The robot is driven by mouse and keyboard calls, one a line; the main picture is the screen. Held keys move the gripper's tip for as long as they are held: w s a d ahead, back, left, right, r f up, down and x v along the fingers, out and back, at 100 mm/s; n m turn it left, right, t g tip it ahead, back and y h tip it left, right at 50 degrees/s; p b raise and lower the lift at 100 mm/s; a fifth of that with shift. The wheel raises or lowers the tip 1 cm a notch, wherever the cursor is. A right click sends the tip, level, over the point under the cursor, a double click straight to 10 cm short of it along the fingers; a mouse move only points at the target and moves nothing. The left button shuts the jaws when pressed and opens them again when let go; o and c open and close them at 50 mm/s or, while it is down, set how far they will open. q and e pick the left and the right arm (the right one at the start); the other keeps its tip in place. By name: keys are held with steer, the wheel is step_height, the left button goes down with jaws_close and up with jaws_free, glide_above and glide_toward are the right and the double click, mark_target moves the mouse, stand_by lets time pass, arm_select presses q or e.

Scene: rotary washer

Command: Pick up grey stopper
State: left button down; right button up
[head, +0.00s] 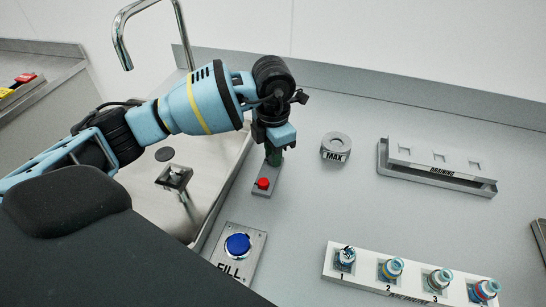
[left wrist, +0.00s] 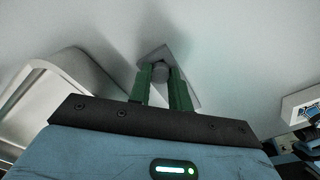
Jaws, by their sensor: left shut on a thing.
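In the head view the stopper is hidden by the gripper. My right gripper is not in view.
A sink (head: 203,150) with a tap (head: 122,40) lies left. A grey MAX ring (head: 336,147), a draining rack (head: 440,170), a FILL button (head: 238,244) and a rack of several vials (head: 365,271) stand around. The counter between them is clear.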

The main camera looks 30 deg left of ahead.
arm_select(q)
steer(key=shift+r, duration=0.1)
steer(key=shift+r, duration=0.55)
step_height(320, 180, up, 2)
steer(key=shift+r, duration=0.2)
steer(key=s+d, duration=0.2)
steer(key=s, duration=0.2)
steer(key=s+d+r, duration=0.1)
steer(key=s+d, duration=0.2)
steer(key=s, duration=0.2)
steer(key=s+d, duration=0.3)
steer(key=s, duration=0.2)
steer(key=shift+r, duration=0.15)
steer(key=shift+a, duration=0.1)
